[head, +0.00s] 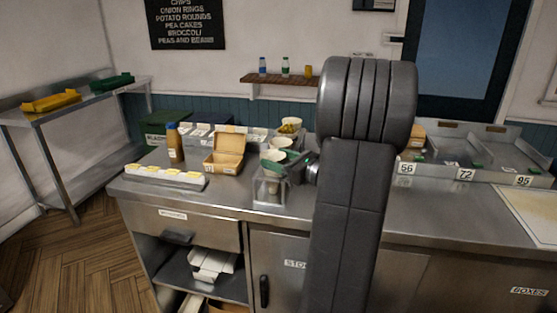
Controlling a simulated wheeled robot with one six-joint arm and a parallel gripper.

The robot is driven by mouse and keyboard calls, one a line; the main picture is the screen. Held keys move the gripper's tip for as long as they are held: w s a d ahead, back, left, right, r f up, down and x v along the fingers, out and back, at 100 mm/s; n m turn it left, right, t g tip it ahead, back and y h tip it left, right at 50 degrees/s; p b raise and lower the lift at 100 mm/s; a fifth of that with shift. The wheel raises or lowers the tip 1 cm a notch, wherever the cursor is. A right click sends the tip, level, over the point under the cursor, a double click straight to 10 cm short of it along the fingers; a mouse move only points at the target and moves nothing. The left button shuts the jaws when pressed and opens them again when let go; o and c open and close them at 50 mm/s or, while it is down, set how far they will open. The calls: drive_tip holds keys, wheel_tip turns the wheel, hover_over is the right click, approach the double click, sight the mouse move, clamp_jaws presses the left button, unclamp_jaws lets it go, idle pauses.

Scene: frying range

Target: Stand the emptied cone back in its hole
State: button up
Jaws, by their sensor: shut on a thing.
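My gripper (281,166) is at the front middle of the steel counter, partly hidden by my own arm. It is shut on a small pale cone (272,156), held upright at the top of a clear stand (264,190). The cone's lower end shows faintly through the stand, and I cannot tell whether it sits fully in a hole. Behind it are another pale cone (282,143) and a cone with yellow-green food (290,126).
Numbered bays (465,173) lie at right. The counter's front edge is close to the stand.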

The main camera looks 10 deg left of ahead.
drive_tip(key=shift+f, duration=0.2)
drive_tip(key=o, duration=1.6)
drive_tip(key=shift+r, duration=0.3)
drive_tip(key=b+v, duration=0.1)
drive_tip(key=v, duration=1.1)
drive_tip(key=shift+f, duration=0.15)
